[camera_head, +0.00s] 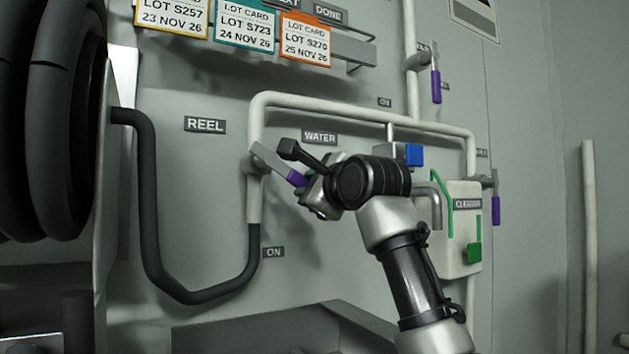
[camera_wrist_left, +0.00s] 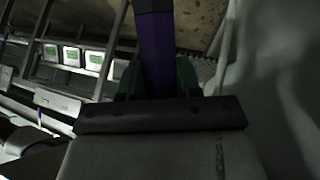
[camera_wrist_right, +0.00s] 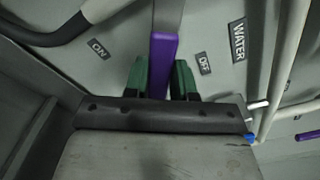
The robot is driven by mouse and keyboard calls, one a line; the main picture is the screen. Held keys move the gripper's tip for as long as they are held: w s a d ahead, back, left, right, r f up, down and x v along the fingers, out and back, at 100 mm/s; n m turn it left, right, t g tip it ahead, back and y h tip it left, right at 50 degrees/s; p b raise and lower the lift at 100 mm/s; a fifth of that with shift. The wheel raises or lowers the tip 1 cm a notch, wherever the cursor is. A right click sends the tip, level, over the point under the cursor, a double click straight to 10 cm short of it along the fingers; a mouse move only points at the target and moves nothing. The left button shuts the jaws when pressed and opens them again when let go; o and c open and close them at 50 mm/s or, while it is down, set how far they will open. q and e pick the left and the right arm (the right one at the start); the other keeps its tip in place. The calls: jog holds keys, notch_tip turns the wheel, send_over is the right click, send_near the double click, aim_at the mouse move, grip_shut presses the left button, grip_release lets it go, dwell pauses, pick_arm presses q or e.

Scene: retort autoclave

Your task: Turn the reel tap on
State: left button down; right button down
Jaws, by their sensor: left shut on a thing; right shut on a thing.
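The reel tap's flat grey lever (camera_head: 270,158) sits on the white pipe below the REEL sign. It slants down to the right and ends in a purple grip (camera_wrist_right: 164,52). My right gripper (camera_wrist_right: 161,76) is shut on this grip, with a green finger on each side. In the right wrist view the lever lies between the ON label (camera_wrist_right: 98,48) and the OFF label (camera_wrist_right: 204,63). My left gripper (camera_wrist_left: 158,76) is shut on a purple handle (camera_wrist_left: 156,45) and is outside the head view.
A black hose (camera_head: 150,230) runs from the large reel (camera_head: 65,120) at left to the tap pipe. Other purple-handled levers hang on the right, one upper (camera_head: 436,87) and one lower (camera_head: 495,210). A white box (camera_head: 462,225) with green parts is nearby. Lot cards (camera_head: 245,22) hang above.

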jog(key=shift+s+a+f+m, duration=0.1)
jog(key=shift+a+f+m, duration=0.1)
jog(key=shift+f+m, duration=0.2)
jog(key=c, duration=0.9)
grip_release()
jog(key=v, duration=1.2)
